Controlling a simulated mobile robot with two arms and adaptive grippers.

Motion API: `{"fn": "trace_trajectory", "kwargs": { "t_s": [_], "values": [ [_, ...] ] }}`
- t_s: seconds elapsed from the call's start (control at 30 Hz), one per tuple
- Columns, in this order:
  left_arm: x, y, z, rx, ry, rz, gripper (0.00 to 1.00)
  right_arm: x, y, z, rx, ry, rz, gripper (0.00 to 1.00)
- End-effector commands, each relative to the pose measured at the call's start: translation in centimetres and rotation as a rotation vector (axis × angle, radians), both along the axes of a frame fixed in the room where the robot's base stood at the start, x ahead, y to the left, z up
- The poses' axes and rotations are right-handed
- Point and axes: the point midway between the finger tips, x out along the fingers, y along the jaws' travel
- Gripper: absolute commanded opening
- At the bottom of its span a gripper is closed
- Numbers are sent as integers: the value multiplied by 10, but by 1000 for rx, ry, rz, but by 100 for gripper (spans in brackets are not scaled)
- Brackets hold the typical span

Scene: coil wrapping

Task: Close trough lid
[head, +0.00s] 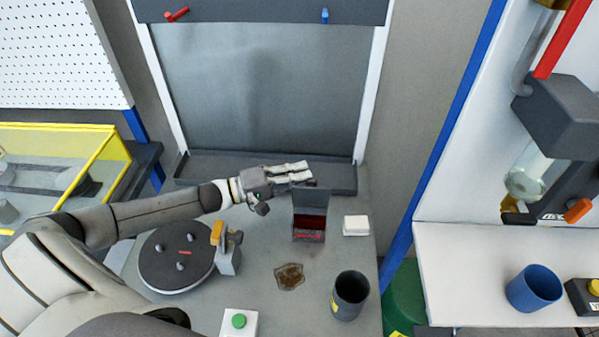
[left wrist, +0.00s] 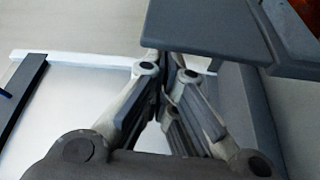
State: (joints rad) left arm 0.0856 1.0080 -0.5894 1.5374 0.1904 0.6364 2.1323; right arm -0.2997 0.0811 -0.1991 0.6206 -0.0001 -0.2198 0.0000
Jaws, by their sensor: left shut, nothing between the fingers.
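The trough (head: 308,236) is a small dark box with a red inside, standing on the grey table. Its grey lid (head: 309,201) stands raised at the trough's back edge, so the trough is open. My left gripper (head: 308,172) is shut and empty, just behind and above the lid; I cannot tell whether it touches it. In the left wrist view the gripper fingers (left wrist: 170,75) are together, and a dark flat panel, apparently the lid (left wrist: 205,30), is close by their tips. My right gripper is not in view.
A white block (head: 356,225) sits right of the trough. A brown patch (head: 289,276) and a dark cup (head: 350,295) are in front. A round dark turntable (head: 177,255) lies left, beneath my left arm. A grey back panel (head: 262,90) rises behind.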

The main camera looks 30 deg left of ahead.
Motion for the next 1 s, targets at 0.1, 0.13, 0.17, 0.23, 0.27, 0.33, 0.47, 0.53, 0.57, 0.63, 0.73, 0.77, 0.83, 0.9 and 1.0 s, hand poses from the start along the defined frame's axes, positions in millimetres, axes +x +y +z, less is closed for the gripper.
{"fn": "trace_trajectory", "kwargs": {
  "t_s": [0.1,0.13,0.17,0.23,0.27,0.33,0.47,0.53,0.57,0.63,0.73,0.77,0.83,0.9,1.0],
  "values": [
    [-1,-1,1,8,-21,0,0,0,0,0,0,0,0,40],
    [-2,-1,1,12,-30,0,0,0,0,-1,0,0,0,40],
    [-3,-1,2,16,-39,1,0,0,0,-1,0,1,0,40],
    [-4,-2,3,29,-64,1,0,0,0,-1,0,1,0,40],
    [-5,-2,3,35,-78,2,0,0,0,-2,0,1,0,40],
    [-8,-4,4,52,-116,0,0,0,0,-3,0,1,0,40],
    [-15,-7,7,98,-212,0,0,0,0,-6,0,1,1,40],
    [-19,-9,8,127,-271,0,0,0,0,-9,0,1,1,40],
    [-21,-10,9,140,-296,0,0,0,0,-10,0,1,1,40],
    [-25,-12,10,169,-355,0,0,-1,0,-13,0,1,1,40],
    [-31,-15,11,207,-435,1,0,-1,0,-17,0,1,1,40],
    [-33,-16,11,218,-458,1,0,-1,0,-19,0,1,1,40],
    [-37,-18,12,244,-510,1,0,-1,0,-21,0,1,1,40],
    [-40,-20,12,267,-557,0,0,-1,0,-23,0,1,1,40],
    [-44,-21,13,296,-616,1,0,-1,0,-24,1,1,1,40]
  ]
}}
